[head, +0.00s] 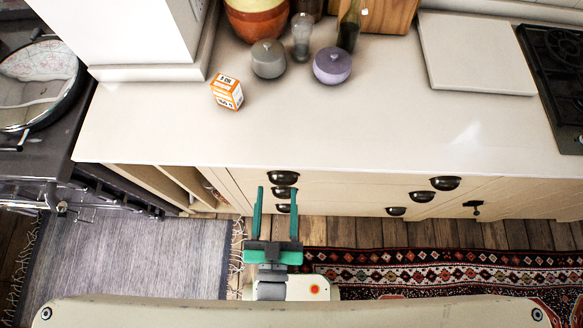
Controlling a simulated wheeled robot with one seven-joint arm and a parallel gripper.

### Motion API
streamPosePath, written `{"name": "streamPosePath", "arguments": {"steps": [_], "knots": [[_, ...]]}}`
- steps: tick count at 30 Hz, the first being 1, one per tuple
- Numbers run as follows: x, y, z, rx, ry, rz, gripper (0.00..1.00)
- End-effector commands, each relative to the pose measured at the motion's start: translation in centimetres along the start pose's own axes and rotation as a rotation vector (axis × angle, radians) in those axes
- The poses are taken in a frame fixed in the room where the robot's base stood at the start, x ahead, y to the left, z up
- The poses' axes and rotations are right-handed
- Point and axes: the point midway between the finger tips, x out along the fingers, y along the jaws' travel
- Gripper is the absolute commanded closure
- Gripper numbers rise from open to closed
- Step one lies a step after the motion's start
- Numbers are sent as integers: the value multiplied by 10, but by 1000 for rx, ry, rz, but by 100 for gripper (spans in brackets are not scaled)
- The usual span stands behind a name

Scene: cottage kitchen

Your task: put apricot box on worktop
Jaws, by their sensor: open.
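The apricot box (228,92), a small orange and white carton, stands on the pale worktop (330,125), left of the middle and near the jars. My gripper (277,190) has two green fingers spread apart with nothing between them. It is in front of the worktop's front edge, over the drawer fronts and floor in the picture, apart from the box and nearer to me.
A grey jar (268,60) and a lidded purple jar (332,66) stand right of the box. A white board (474,55) lies farther right, beside a black hob (560,80). The front middle of the worktop is clear. Drawer handles (283,177) stick out below.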

Motion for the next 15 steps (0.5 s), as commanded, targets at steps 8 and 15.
{"name": "streamPosePath", "arguments": {"steps": [8, 15], "knots": [[-67, 32, 37, 5, -186, -28, 47], [-77, 38, 41, 5, -213, -30, 47]]}}
